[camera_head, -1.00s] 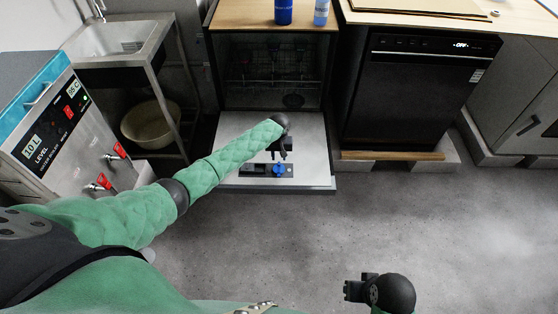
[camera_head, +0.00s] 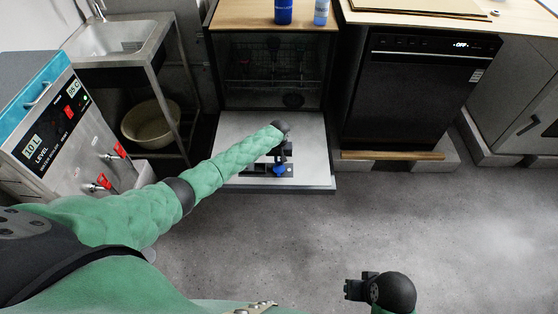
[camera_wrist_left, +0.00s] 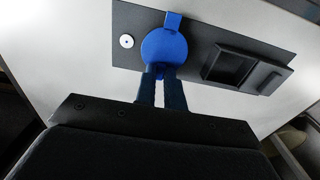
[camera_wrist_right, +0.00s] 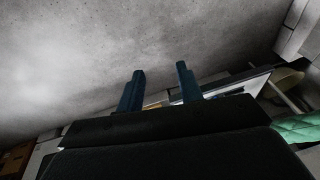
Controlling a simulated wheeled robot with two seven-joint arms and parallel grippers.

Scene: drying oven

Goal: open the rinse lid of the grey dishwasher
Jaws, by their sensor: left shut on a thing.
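The grey dishwasher (camera_head: 228,125) stands open, its door lowered flat in front. The blue round rinse lid (camera_head: 281,171) sits in a dark panel on the inner door. In the left wrist view the lid (camera_wrist_left: 165,47) has a tab pointing away from me and appears seated on the panel. My left gripper (camera_head: 281,161) is over the panel. In its wrist view the fingers (camera_wrist_left: 160,72) are close together at the lid's near edge, shut on it; the exact contact is partly hidden by the fingertips. My right gripper (camera_wrist_right: 160,68) is open and empty above the floor, far from the door.
The dark panel (camera_wrist_left: 205,42) also holds a rectangular recess (camera_wrist_left: 229,66) beside the lid. A black dishwasher (camera_head: 410,100) stands to the right, a sink (camera_head: 120,40) and water boiler (camera_head: 55,130) to the left. The floor (camera_head: 320,235) in front is clear.

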